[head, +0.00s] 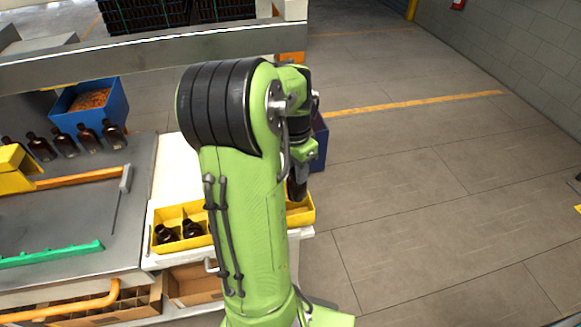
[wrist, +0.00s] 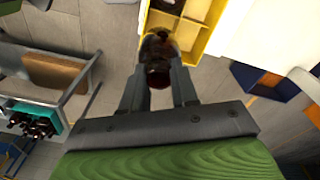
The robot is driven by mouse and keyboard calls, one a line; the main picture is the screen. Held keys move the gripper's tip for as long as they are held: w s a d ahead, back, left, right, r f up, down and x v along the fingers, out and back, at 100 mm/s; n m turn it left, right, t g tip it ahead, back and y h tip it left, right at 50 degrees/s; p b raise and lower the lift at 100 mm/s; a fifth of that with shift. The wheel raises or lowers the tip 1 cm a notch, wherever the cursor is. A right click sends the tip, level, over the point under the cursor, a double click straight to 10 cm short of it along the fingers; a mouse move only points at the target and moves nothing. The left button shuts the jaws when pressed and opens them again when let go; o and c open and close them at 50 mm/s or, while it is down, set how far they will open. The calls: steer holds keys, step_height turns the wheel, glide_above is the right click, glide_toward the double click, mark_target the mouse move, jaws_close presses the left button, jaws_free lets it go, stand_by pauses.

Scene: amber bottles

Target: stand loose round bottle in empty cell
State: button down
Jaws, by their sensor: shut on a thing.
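The yellow divided crate (head: 160,246) stands on the white table, partly hidden behind my arm. Two dark bottles (head: 191,229) stand in its left cells. My gripper (wrist: 158,82) is shut on a dark amber round bottle (wrist: 158,48), which shows between the fingers in the wrist view. In the head view the held bottle (head: 296,190) hangs over the crate's right end; its lower part is hard to make out. In the wrist view the crate (wrist: 214,28) lies just beyond the bottle, with bare cells beside it and a dark bottle at the top edge.
Several amber bottles (head: 64,144) stand in a row at the left, near a blue bin (head: 119,97) with orange-brown contents. A blue box (head: 320,148) is behind my gripper. Cardboard boxes (head: 195,284) sit below the table. Open floor lies to the right.

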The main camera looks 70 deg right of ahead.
steer(key=shift+s+d+f+b, duration=0.1)
steer(key=shift+s+f+b, duration=0.05)
steer(key=shift+f+b, duration=3.3)
steer(key=shift+f+p, duration=0.45)
steer(key=shift+f, duration=0.05)
steer(key=shift+s+f+b, duration=0.1)
steer(key=shift+f+b, duration=1.2)
steer(key=shift+f, duration=0.2)
steer(key=c, duration=0.8)
jaws_free()
steer(key=shift+r, duration=0.1)
steer(key=r+p, duration=0.1)
steer(key=r, duration=0.9)
steer(key=r+p, duration=0.1)
steer(key=r, duration=0.4)
steer(key=shift+w+r+p, duration=0.35)
steer(key=shift+r, duration=0.05)
